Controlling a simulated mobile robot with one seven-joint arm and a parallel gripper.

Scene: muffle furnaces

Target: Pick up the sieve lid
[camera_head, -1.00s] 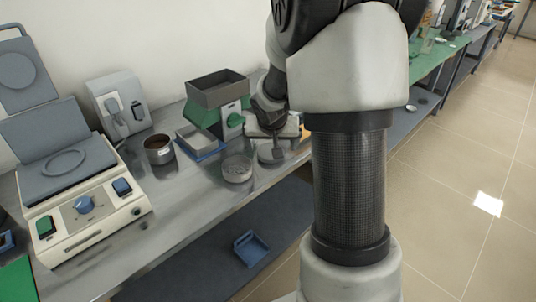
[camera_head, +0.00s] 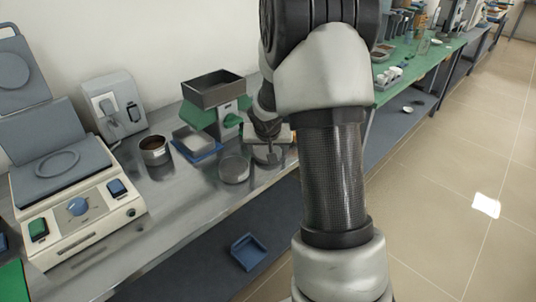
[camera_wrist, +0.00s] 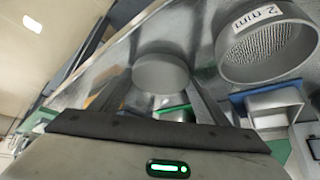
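The sieve lid, a plain grey round disc (camera_wrist: 160,74), lies on the metal bench top in the wrist view. In the head view the lid (camera_head: 268,157) is partly hidden beneath my gripper (camera_head: 267,142). In the wrist view my gripper (camera_wrist: 160,88) is open, with one dark finger on each side of the lid. I cannot tell whether the fingers touch it. A round sieve marked "2 mm" (camera_wrist: 265,65) stands beside the lid, at the right in the wrist view. The sieve (camera_head: 234,170) is left of the lid in the head view.
A green machine with a grey hopper (camera_head: 213,90) and a blue-edged tray (camera_head: 197,150) stand behind the sieve. A metal pot (camera_head: 155,150) and a cream device with an open lid (camera_head: 75,205) are farther left. A blue dustpan-like tray (camera_head: 248,252) lies below.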

